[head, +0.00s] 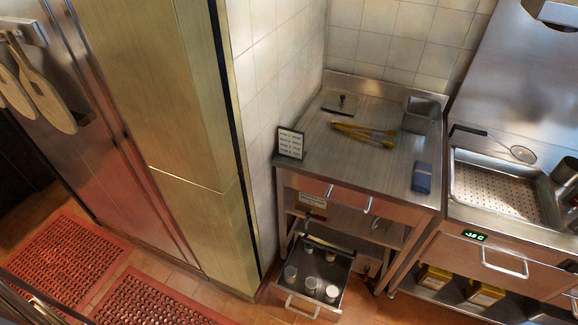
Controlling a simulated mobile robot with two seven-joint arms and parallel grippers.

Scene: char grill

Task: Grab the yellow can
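Two yellow cans or boxes stand on the low shelf beneath the steel unit at the right. One yellow container (434,279) is nearer the middle, and the other yellow container (485,293) is to its right. Both have dark fronts, are small in the head view, and their tops are partly shaded by the unit above. I cannot tell from here whether they are round cans or square tins. Neither my left nor my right gripper is in the head view.
A steel worktable (385,160) holds yellow-handled tongs (365,133), a sign (291,142) and a blue block (422,178). Below it an open drawer (304,300) with several cups juts out. Red mats (65,262) lie on the floor at left.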

